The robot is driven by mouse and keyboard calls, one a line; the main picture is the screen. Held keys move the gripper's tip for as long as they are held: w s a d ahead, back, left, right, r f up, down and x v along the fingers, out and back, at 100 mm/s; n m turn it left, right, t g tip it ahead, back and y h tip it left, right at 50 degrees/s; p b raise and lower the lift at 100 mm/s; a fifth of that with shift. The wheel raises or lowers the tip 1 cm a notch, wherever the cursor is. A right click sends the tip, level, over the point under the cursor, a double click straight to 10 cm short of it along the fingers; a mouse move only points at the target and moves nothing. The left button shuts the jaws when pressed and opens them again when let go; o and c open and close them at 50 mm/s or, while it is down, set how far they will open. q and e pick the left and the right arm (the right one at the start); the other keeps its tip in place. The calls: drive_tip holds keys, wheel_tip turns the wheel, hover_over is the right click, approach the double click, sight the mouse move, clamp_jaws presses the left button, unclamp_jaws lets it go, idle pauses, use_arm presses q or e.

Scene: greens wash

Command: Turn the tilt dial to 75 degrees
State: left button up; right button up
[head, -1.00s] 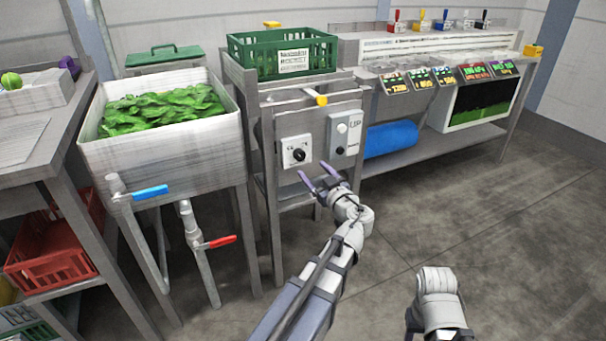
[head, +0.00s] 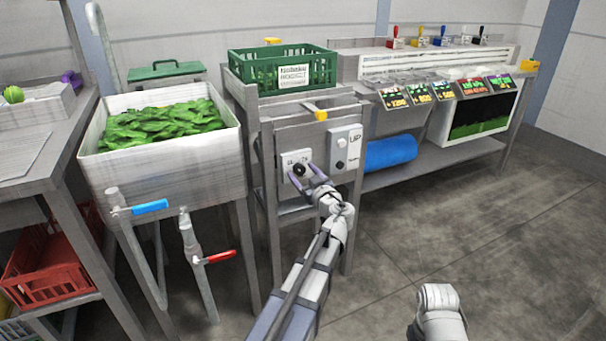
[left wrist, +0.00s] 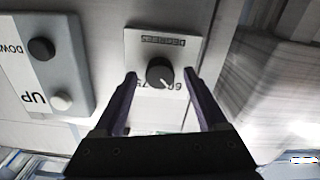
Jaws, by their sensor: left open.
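The tilt dial (head: 299,170) is a black round knob on a white plate on the front of the grey metal stand. In the left wrist view the dial (left wrist: 160,72) shows a pale pointer line, with upside-down lettering "DEGREES" and numbers that seem to include 60 and 75. My left gripper (head: 307,176) is open in front of the plate. In the left wrist view its two fingers (left wrist: 160,84) stand on either side of the knob, with gaps; I cannot tell whether they touch it. My right gripper is not in view; only part of my right arm shows.
A grey UP/DOWN button box (head: 345,148) sits right of the dial. A yellow-ended handle (head: 320,115) sticks out above. A green crate (head: 326,72) stands on top. A sink of greens (head: 165,162) with blue and red valve handles is left. Floor in front is clear.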

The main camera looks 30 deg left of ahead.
use_arm(q)
clamp_jaws()
idle(0.6)
